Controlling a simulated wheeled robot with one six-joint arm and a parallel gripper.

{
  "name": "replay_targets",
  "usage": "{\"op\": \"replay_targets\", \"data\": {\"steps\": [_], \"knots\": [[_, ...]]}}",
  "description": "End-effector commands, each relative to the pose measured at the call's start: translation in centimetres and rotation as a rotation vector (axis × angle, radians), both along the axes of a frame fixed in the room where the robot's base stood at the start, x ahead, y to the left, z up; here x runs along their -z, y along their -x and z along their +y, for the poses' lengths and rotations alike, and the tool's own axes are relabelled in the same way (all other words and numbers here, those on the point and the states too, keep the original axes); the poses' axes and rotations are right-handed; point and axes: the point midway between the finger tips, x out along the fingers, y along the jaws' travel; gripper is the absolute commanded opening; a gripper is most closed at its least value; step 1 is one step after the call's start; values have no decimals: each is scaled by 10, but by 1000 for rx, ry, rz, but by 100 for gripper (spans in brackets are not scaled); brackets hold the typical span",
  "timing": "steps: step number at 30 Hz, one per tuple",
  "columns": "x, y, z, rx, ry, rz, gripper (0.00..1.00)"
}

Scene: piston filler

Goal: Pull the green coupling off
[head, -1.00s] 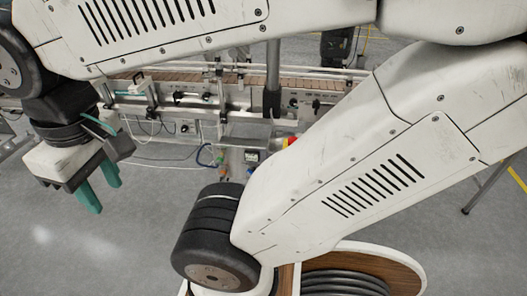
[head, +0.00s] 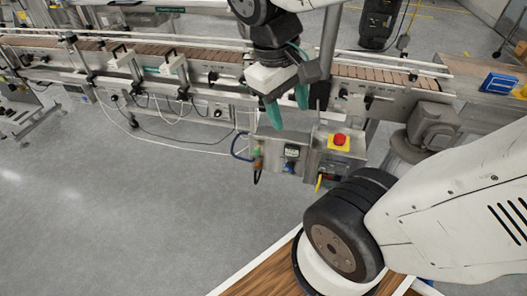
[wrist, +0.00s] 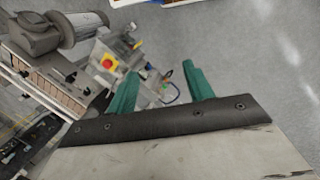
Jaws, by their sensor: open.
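The green coupling (head: 257,152) is a tiny green spot on the left side of a steel control box, beside a blue hose (head: 240,147). In the wrist view a small green spot (wrist: 149,67) shows between my fingers, and I cannot be sure it is the coupling. My gripper (head: 288,111) has teal fingers, spread apart and empty. It appears above and slightly right of the coupling in the head view, apart from it. The gripper also shows in the wrist view (wrist: 161,70).
A motor (head: 432,127) stands to the right, and a blue bin (head: 499,83) lies farther right. The floor at left is open.

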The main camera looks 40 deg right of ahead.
Motion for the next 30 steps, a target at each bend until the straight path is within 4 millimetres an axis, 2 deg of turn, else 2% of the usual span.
{"op": "replay_targets", "data": {"steps": [9, 17, 23, 26, 30], "knots": [[32, -72, -70, -111, 392, 348, 52], [76, -144, -113, -279, 707, 566, 52], [130, -203, -133, -457, 935, 685, 52], [166, -230, -138, -562, 1041, 726, 52], [225, -262, -140, -726, 1175, 761, 52]]}}
